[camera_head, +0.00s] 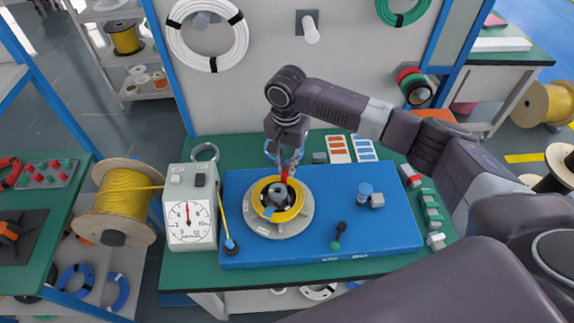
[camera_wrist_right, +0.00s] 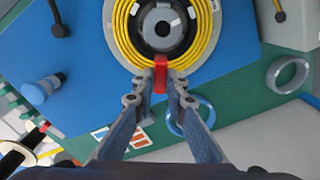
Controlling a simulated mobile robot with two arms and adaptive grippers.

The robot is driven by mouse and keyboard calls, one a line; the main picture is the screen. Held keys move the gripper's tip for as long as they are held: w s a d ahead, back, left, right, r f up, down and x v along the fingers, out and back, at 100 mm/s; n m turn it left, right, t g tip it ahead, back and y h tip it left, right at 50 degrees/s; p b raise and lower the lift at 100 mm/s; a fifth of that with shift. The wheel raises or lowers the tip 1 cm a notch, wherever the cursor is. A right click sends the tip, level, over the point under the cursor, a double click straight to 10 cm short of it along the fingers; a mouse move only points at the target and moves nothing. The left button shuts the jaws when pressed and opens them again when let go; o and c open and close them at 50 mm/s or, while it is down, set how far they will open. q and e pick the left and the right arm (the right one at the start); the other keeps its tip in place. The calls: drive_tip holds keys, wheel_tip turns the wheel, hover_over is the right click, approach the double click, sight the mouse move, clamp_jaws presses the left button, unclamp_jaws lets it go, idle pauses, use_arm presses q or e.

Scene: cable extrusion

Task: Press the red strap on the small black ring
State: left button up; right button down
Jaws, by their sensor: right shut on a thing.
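The red strap (camera_head: 285,174) is at the far edge of the yellow cable coil on the round grey holder. In the right wrist view the strap (camera_wrist_right: 160,74) crosses the coil's rim, with one end reaching toward the black ring (camera_wrist_right: 163,34) in the coil's middle. That dark centre also shows in the head view (camera_head: 277,195). I cannot tell whether strap and ring touch. My right gripper (camera_wrist_right: 160,83) points down at the coil's far side, shut on the red strap between its fingertips. It also shows in the head view (camera_head: 287,168). My left gripper is not in view.
The blue board (camera_head: 385,232) lies on the green table. A white dial gauge (camera_head: 190,215) stands left of it, beside a yellow cable spool (camera_head: 123,203). The board's right side is mostly clear.

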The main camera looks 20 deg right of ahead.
sight(287, 178)
idle(0.4)
drive_tip(key=shift+f, duration=0.15)
drive_tip(key=shift+f+b, duration=0.3)
drive_tip(key=shift+f, duration=1)
drive_tip(key=shift+f, duration=0.55)
idle(0.3)
drive_tip(key=shift+s+f+p, duration=0.2)
drive_tip(key=shift+s+p, duration=0.05)
drive_tip(key=shift+p, duration=0.5)
idle(0.9)
idle(0.3)
drive_tip(key=c, duration=1.9)
unclamp_jaws()
drive_tip(key=shift+w, duration=0.15)
